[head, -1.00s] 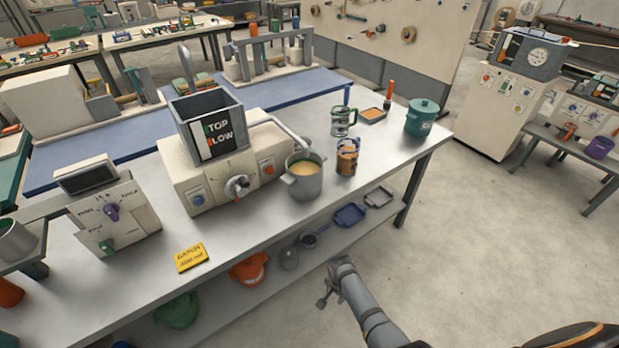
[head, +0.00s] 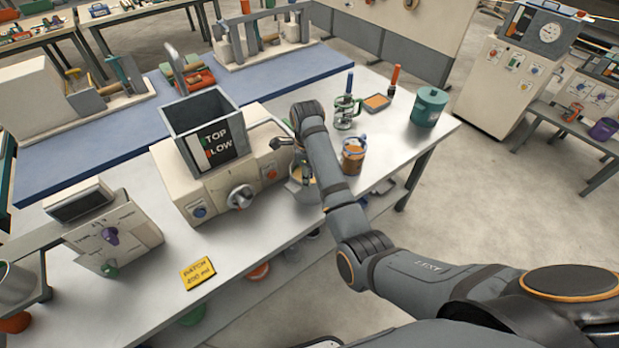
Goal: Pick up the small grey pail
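The small grey pail (head: 301,191) stands on the metal table, just right of the cream machine with the grey hopper. Yellowish contents show at its mouth. My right arm reaches across the table from the lower right and covers much of the pail's right side. My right gripper (head: 299,168) points down at the pail's mouth, close to its rim. The wrist and forearm hide most of the fingers, so I cannot tell whether they are open or touching the pail. My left gripper is not in view.
The cream machine (head: 222,180) is close on the left of the pail. A brown-filled jar (head: 353,157), a green-and-steel mug (head: 345,112), an orange tray (head: 377,102) and a teal lidded pot (head: 428,108) stand to the right. A yellow sign (head: 197,273) lies near the front edge.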

